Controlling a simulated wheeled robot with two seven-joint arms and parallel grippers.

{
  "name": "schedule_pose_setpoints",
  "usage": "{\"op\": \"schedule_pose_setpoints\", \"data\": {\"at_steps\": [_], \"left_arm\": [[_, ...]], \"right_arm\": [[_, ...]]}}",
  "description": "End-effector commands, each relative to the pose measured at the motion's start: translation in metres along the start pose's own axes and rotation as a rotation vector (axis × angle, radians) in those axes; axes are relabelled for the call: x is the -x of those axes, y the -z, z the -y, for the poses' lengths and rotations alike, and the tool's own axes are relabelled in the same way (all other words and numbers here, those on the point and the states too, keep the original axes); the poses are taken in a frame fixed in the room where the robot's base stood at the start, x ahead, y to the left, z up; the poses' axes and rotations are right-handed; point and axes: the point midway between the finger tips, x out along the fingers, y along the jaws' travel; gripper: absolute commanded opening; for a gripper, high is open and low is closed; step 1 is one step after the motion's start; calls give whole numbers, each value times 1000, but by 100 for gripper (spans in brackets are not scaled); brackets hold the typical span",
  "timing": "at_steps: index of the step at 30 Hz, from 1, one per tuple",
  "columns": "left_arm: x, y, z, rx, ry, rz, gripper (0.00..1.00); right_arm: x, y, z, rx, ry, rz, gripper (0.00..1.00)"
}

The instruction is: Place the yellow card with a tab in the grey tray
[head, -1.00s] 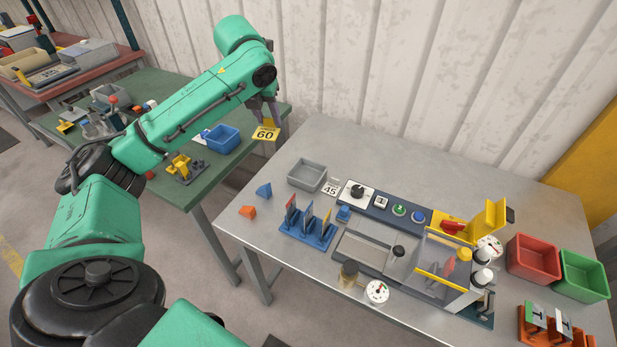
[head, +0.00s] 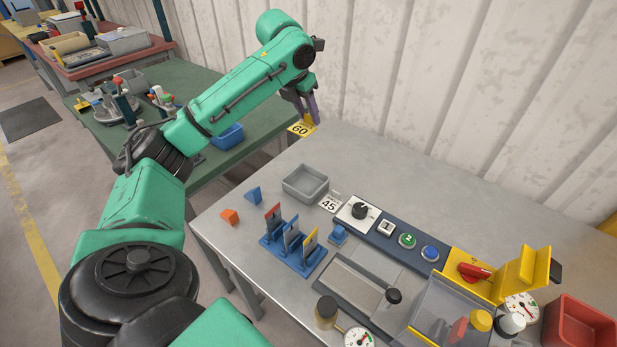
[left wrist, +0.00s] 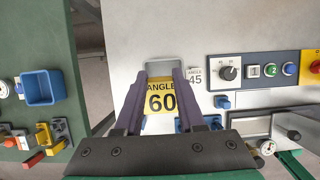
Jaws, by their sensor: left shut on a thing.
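The yellow card (head: 301,128) marked "60" is held in my left gripper (head: 311,118), above the back left corner of the grey metal table. In the left wrist view the card (left wrist: 161,97) reads "ANGLE 60" and sits between the two fingers of the left gripper (left wrist: 160,88), which are shut on it. The empty grey tray (head: 305,183) stands on the table, nearer to the robot than the card. In the left wrist view the grey tray (left wrist: 166,66) shows just beyond the card, partly hidden by it. My right gripper is not in view.
A white "45" card (head: 329,203) lies beside the tray, next to a dial panel (head: 359,211). A blue rack (head: 292,242) with upright cards, a blue wedge (head: 253,194) and an orange block (head: 230,216) are nearby. A green table (head: 165,90) stands left.

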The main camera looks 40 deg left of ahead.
Motion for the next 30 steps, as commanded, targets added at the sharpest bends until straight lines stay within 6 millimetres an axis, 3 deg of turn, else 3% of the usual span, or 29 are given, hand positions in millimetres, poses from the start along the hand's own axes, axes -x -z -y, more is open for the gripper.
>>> {"op": "schedule_pose_setpoints", "data": {"at_steps": [1, 5, 15, 18, 26, 30], "left_arm": [[-10, 4, 0, 0, 0, 0, 0], [-24, 11, 0, 0, -1, -5, 0], [-124, 53, 1, 0, 1, -7, 0], [-144, 61, 0, 0, 0, -4, 0], [-187, 78, 1, 0, 2, -3, 0], [-193, 80, 0, -1, -1, 1, 0]], "right_arm": [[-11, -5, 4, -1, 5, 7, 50], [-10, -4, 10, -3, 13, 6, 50], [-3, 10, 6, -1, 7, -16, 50], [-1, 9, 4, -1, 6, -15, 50], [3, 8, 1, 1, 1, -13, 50], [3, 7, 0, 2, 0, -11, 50]]}}
